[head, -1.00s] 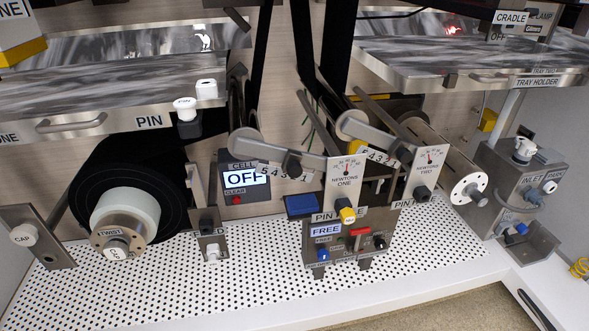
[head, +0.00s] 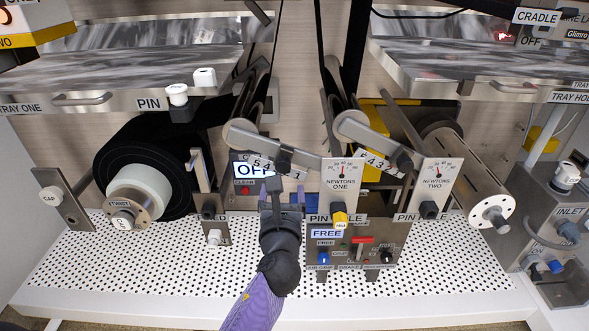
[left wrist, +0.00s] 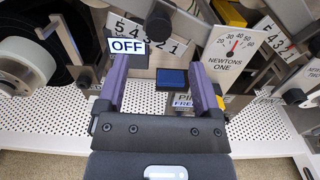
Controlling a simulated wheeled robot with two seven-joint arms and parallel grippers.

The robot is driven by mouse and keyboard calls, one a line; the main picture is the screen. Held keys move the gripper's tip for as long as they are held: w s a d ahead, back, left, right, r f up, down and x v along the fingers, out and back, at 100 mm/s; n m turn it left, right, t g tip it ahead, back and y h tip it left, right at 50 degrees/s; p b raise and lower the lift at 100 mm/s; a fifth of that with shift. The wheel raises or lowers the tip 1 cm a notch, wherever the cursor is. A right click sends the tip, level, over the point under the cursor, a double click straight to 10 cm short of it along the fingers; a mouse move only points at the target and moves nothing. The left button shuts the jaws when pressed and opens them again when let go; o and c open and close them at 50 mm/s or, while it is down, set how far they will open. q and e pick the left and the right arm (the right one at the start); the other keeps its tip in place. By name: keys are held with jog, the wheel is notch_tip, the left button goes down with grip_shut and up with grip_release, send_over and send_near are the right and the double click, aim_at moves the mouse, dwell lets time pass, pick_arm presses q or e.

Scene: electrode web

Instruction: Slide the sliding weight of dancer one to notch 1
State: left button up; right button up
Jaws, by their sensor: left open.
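Dancer one is a grey pivoting arm (head: 245,136) with a white number plate marked 5 to 1 (head: 262,164) and a "NEWTONS ONE" dial (head: 342,180). Its sliding weight, a dark knob (head: 283,160), sits near the plate's middle and hides some digits. In the left wrist view the weight (left wrist: 159,24) is beyond the fingers, near the 3; its exact notch cannot be told. My left gripper (head: 283,194) is open and empty, below and in front of the weight, apart from it. Its two fingers show in the left wrist view (left wrist: 160,70). My right gripper is not in view.
Dancer two's dial (head: 437,180) and weight (head: 403,160) stand to the right. The "OFF" cell display (head: 252,169) is just left of the gripper. A control box reading "FREE" (head: 327,233) stands right of it. A blue-topped block (left wrist: 172,79) lies between the fingers' lines of sight.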

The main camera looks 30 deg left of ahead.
aim_at(283, 168)
pick_arm(q)
jog(key=b+x, duration=0.1)
jog(key=x, duration=0.1)
jog(key=b+x, duration=0.1)
jog(key=x, duration=0.2)
jog(key=b+x, duration=0.1)
jog(key=x, duration=0.2)
jog(key=shift+w+a+f, duration=0.15)
jog(key=shift+w+f, duration=0.05)
jog(key=shift+f, duration=0.1)
jog(key=shift+w+a+r, duration=0.1)
jog(key=shift+w+a, duration=0.1)
jog(key=shift+w, duration=0.1)
jog(key=c, duration=1.1)
grip_shut()
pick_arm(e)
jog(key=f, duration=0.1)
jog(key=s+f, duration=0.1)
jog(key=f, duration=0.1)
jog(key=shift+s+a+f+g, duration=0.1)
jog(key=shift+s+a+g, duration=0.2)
